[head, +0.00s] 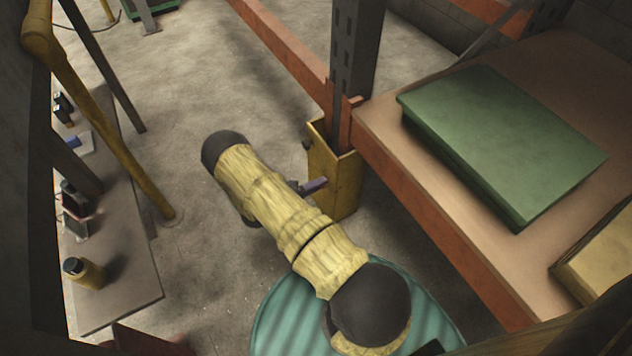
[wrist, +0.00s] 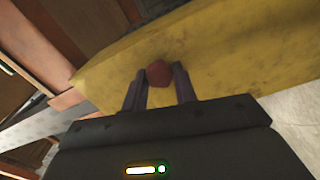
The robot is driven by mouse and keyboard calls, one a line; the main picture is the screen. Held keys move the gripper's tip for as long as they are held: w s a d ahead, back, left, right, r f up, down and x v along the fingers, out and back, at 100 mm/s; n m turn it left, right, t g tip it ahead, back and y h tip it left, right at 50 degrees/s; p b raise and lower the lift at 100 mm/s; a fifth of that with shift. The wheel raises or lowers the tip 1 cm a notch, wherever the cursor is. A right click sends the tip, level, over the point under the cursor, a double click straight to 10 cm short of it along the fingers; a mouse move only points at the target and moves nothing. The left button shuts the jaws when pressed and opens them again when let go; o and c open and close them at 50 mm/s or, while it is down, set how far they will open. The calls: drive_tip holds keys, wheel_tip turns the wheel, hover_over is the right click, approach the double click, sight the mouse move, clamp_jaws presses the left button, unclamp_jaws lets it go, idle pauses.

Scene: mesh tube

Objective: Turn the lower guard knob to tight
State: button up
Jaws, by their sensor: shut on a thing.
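The yellow guard (head: 345,185) stands at the foot of the dark rack post. In the wrist view the guard (wrist: 215,45) fills the upper part, and a red-brown knob (wrist: 158,72) sits on its face. My gripper (wrist: 160,76) is shut on this knob, one dark finger on each side. In the head view my gripper (head: 318,185) reaches the guard's near face, low down, and my forearm hides part of the approach. The knob itself is hidden there. A small dark knob-like part (head: 307,146) shows higher on the guard's left edge. I cannot read the knob's tightness.
An orange-edged shelf (head: 440,225) with a green box (head: 500,140) is to the right. Bare floor lies between.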

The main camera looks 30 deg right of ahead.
drive_tip(key=shift+s+a+m+p, duration=0.15)
drive_tip(key=shift+m+p, duration=2.3)
drive_tip(key=shift+m, duration=5.15)
drive_tip(key=shift+w+a+m+p, duration=0.1)
drive_tip(key=shift+m+p, duration=2.3)
drive_tip(key=shift+m, duration=5.2)
drive_tip(key=shift+f, duration=0.1)
drive_tip(key=o, duration=1)
drive_tip(key=shift+d, duration=0.15)
